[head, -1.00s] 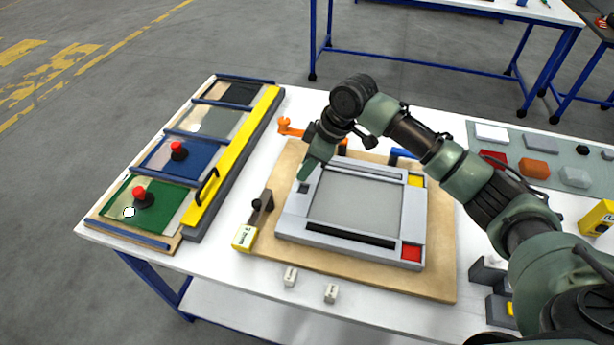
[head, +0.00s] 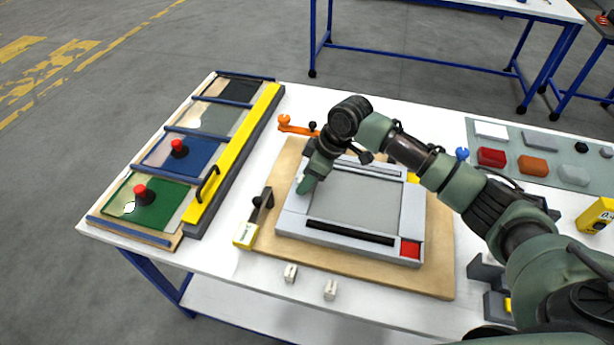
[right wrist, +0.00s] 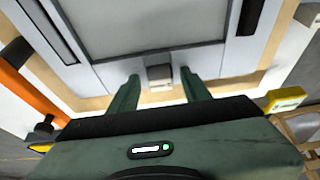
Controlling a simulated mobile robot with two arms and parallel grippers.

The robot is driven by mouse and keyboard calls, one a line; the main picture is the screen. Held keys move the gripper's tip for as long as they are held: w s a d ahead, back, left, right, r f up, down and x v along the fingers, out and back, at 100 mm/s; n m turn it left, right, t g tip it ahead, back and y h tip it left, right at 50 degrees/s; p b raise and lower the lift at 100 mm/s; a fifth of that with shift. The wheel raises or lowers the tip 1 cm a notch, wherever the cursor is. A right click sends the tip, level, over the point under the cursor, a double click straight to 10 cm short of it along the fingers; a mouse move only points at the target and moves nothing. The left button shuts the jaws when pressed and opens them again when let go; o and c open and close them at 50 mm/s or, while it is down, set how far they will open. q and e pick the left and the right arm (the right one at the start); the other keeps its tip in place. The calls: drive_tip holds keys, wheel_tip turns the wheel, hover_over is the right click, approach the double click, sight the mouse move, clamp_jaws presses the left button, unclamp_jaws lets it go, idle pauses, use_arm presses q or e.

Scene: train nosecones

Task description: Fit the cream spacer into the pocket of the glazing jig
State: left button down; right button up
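The grey glazing jig (head: 380,247) lies on a wooden board, with a pale panel inside its frame. My right gripper (head: 303,187) is over the jig's left side in the head view. Gaps show between the block and both fingers. My left gripper is not in view.
Two small pale blocks (head: 290,272) (head: 331,290) lie in front of the board. A black-knobbed clamp (head: 262,199) and an orange one (head: 296,127) stand beside the jig. A yellow-railed rack (head: 235,155) is at left, a mat with coloured blocks (head: 491,157) at right.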

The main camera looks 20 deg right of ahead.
drive_tip(key=b+v, duration=0.1)
drive_tip(key=v, duration=1.1)
drive_tip(key=shift+r+b, duration=0.2)
drive_tip(key=shift+b, duration=0.15)
drive_tip(key=shift+a, duration=0.1)
